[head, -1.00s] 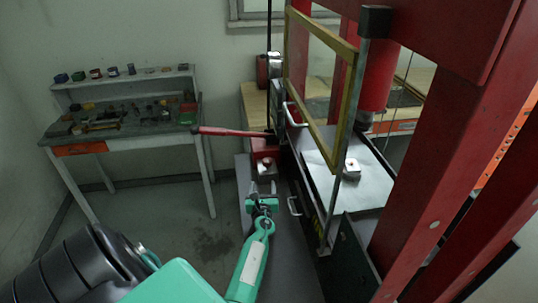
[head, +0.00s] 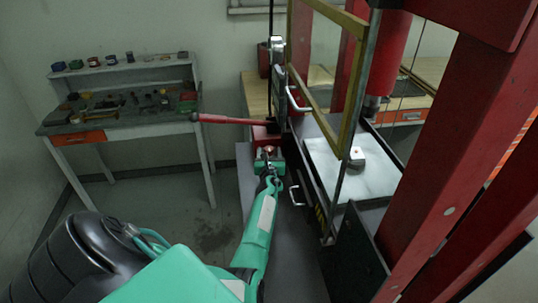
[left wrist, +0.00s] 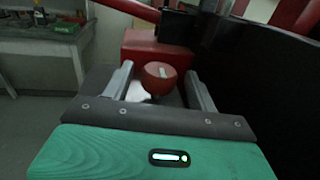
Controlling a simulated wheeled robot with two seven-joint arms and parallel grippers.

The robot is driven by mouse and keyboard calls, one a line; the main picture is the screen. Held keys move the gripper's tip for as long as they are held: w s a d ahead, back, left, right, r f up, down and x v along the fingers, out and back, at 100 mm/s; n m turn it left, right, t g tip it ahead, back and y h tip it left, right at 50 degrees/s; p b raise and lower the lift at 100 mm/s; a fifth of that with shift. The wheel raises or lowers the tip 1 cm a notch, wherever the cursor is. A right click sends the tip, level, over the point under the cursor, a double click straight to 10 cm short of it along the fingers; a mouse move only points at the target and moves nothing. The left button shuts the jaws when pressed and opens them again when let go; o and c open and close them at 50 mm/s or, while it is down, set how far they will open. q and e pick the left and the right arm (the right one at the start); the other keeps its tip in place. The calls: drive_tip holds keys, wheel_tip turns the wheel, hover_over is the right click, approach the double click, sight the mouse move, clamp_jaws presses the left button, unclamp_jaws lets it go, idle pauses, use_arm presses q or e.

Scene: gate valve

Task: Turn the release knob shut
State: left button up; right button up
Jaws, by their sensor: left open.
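The release knob (left wrist: 159,78) is a small round red knob with a pale mark on top, in front of a red pump block (left wrist: 158,48). In the left wrist view it sits between the two open fingers of my left gripper (left wrist: 160,85), with a gap visible on each side. In the head view my left gripper (head: 269,160) is at the front of the red pump block (head: 263,134), and it largely hides the knob. My right gripper is not in view.
A red pump handle (head: 233,120) sticks out left from the block. A framed guard (head: 348,95) and red press columns (head: 440,170) stand close on the right. A cluttered workbench (head: 120,120) stands at the left, with open floor between.

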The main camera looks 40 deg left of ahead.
use_arm(q)
drive_tip(key=shift+w+a, duration=0.65)
drive_tip(key=c, duration=1)
drive_tip(key=shift+b, duration=0.3)
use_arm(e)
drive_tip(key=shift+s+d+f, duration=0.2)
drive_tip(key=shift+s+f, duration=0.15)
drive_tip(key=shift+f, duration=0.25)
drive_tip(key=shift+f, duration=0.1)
